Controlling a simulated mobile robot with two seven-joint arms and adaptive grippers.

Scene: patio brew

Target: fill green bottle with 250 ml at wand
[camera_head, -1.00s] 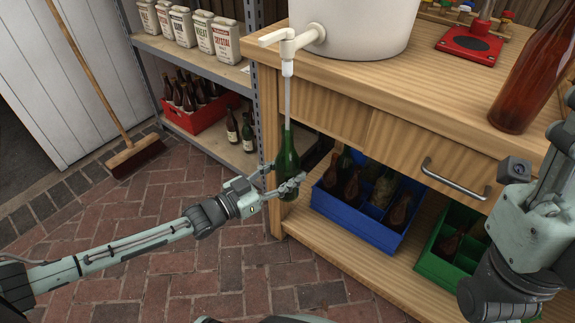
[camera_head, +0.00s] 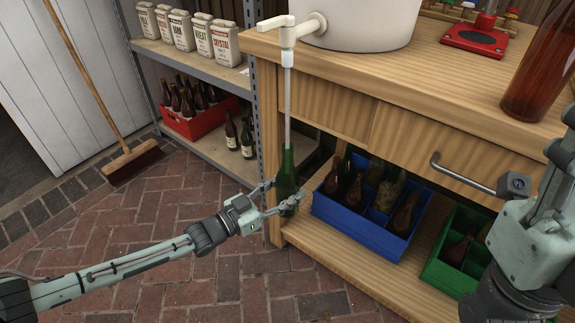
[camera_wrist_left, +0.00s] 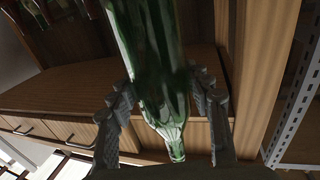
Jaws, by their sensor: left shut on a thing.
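The green bottle (camera_head: 287,180) is held nearly upright by my left gripper (camera_head: 278,200), beside the table's left front corner. In the left wrist view the bottle (camera_wrist_left: 155,60) passes between the two fingers (camera_wrist_left: 165,110). The white wand (camera_head: 288,105) hangs from the tap (camera_head: 288,38) on the white vessel (camera_head: 365,22), and its lower end meets the bottle's mouth. How far the wand reaches inside is hidden by dark glass, and I cannot make out a liquid level. Only part of my right gripper (camera_head: 570,118) shows at the right edge; its fingers are not clear.
A red crate (camera_head: 195,125) is on the metal rack; a broom (camera_head: 85,75) leans left.

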